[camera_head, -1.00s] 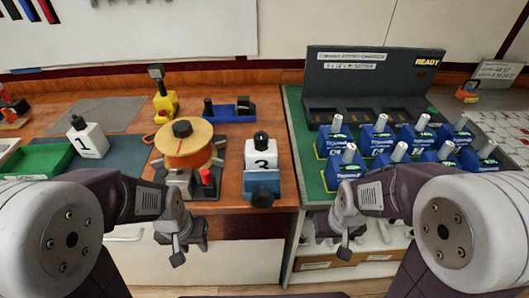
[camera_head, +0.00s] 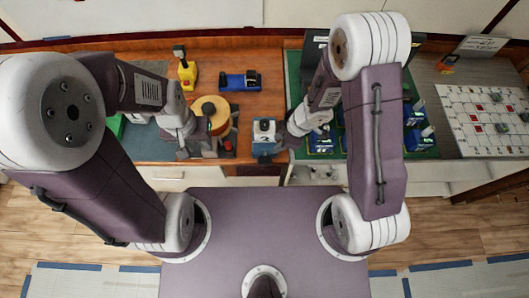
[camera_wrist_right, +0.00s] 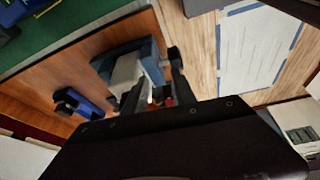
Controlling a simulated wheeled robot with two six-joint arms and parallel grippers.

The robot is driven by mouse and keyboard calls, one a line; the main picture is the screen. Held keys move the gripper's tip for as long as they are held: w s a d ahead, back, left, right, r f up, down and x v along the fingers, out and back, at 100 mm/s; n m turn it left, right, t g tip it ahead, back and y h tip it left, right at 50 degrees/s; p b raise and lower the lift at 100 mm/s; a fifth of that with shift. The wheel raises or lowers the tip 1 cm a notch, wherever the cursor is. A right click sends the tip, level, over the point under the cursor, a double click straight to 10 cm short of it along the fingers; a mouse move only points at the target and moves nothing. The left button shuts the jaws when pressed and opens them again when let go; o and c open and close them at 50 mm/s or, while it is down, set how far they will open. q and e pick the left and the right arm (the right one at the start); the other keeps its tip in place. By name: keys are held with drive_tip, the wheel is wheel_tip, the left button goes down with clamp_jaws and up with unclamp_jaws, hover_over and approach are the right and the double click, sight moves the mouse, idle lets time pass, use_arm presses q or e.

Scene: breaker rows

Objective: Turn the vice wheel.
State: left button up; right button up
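The blue vice (camera_head: 265,148) stands at the bench's front edge with a white block (camera_head: 264,128) at its top. In the right wrist view the vice (camera_wrist_right: 154,66) shows a dark wheel (camera_wrist_right: 175,58) on its outer side. My right gripper (camera_head: 284,146) is close beside the vice, at its right in the head view. In the right wrist view its fingers (camera_wrist_right: 157,98) look apart, just below the wheel; I cannot see clear contact. My left gripper (camera_head: 183,152) is by the orange-topped round stand, left of the vice; its fingers are too unclear to read.
The orange-topped round stand (camera_head: 212,112) is left of the vice. A yellow device (camera_head: 187,74) and a blue holder (camera_head: 240,82) stand behind. Blue breaker units (camera_head: 322,143) sit on the green mat at right, partly hidden by my right arm.

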sight(266, 159)
drive_tip(key=shift+n+g, duration=0.5)
drive_tip(key=shift+n, duration=0.2)
drive_tip(key=a+f+b, duration=0.1)
drive_tip(key=f, duration=0.2)
drive_tip(key=s+a+f+b, duration=0.1)
drive_tip(key=a+f, duration=0.1)
drive_tip(key=f, duration=0.1)
drive_tip(key=s+a+f+b, duration=0.1)
drive_tip(key=f, duration=0.2)
drive_tip(key=shift+s+a, duration=0.2)
drive_tip(key=shift+a, duration=0.1)
drive_tip(key=shift+a+f, duration=0.1)
drive_tip(key=shift+f, duration=0.15)
drive_tip(key=shift+y, duration=0.3)
clamp_jaws()
